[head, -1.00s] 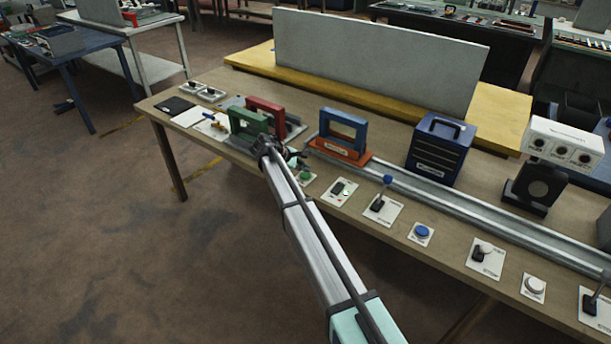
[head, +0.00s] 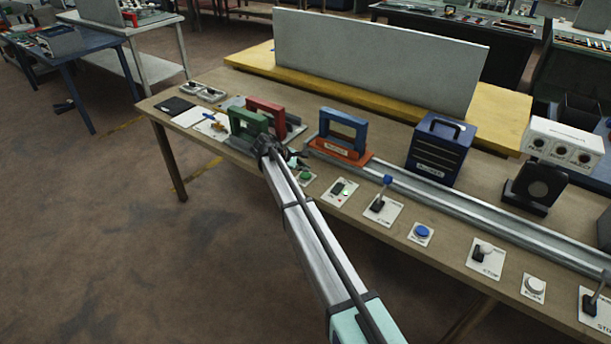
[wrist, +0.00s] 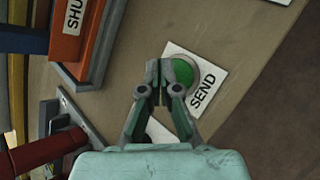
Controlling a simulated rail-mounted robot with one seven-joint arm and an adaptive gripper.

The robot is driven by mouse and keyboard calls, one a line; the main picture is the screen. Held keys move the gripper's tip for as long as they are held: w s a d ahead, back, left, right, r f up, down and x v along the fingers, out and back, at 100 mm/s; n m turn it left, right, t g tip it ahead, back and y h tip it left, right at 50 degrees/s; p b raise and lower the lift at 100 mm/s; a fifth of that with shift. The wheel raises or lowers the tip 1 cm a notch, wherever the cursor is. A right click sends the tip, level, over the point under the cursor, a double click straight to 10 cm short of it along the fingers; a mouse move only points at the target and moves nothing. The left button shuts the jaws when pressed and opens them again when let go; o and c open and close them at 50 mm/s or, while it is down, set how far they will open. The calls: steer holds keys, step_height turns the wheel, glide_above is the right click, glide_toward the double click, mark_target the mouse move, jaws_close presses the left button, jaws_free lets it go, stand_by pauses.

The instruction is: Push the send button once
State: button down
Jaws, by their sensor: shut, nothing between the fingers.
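The send button is a round green cap (wrist: 185,75) on a white plate (wrist: 209,86) lettered SEND in the wrist view. It also shows as a small green cap (head: 304,177) near the bench's front edge in the head view. My gripper (wrist: 164,78) is shut and empty, with its fingertips overlapping the left part of the button in the wrist view. In the head view my gripper (head: 296,158) hangs above the bench, just behind and left of the button. The frames do not show clearly whether the tips touch the cap.
An orange-based blue frame (head: 341,134) stands behind the button, with green (head: 250,122) and red frames (head: 268,107) to the left. A switch plate (head: 340,192), a lever plate (head: 380,210) and a blue button (head: 421,231) lie to the right. A metal rail (head: 440,199) runs behind them.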

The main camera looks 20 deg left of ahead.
mark_target(304, 175)
steer(key=shift+f, duration=0.1)
steer(key=shift+f, duration=0.3)
steer(key=shift+f, duration=0.5)
stand_by(0.9)
steer(key=shift+r, duration=0.85)
steer(key=shift+r, duration=0.1)
steer(key=shift+r+p, duration=1.25)
steer(key=shift+r, duration=1.2)
